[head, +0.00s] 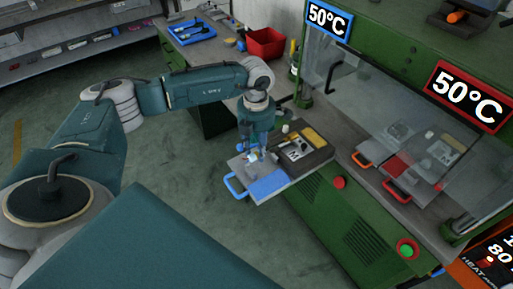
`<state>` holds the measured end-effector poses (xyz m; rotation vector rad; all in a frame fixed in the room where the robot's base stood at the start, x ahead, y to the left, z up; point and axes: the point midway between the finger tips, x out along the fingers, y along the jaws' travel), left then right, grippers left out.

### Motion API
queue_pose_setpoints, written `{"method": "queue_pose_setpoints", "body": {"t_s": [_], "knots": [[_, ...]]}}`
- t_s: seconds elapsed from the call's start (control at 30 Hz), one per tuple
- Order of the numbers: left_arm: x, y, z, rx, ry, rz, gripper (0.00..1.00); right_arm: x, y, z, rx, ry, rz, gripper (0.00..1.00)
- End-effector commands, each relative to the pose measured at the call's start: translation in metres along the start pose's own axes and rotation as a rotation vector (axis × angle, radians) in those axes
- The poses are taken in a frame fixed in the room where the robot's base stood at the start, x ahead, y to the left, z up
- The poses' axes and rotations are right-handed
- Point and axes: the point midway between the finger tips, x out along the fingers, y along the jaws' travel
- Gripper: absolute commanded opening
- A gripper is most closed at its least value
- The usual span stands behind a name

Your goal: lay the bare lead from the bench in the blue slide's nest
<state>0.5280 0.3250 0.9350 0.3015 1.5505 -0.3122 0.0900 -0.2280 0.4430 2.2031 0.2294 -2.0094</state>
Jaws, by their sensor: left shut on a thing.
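My left gripper (254,152) points down just above the blue slide (268,184), which is pulled out at the front of the green press. The slide has a grey plate, a blue pad and a blue handle (234,188). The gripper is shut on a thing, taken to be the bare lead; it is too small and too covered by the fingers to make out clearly. The gripper and arm partly hide the slide's nest, so I cannot tell whether the lead touches it. My right gripper is not in view.
A dark tray with a yellow block (312,137) lies right of the slide. The back bench holds a blue tray (190,32) and a red bin (265,43). The floor left of the slide is clear.

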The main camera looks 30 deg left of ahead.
Motion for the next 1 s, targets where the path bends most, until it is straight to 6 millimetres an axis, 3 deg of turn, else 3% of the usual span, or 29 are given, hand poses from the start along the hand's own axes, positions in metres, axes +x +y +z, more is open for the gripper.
{"method": "queue_pose_setpoints", "body": {"t_s": [0.5, 1.0], "knots": [[0.039, 0.000, 0.000, 0.000, 0.000, 0.000, 0.03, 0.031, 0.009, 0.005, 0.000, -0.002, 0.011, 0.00], [0.046, -0.001, -0.001, 0.001, 0.003, -0.002, 0.03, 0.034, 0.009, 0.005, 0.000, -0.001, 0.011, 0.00]]}}
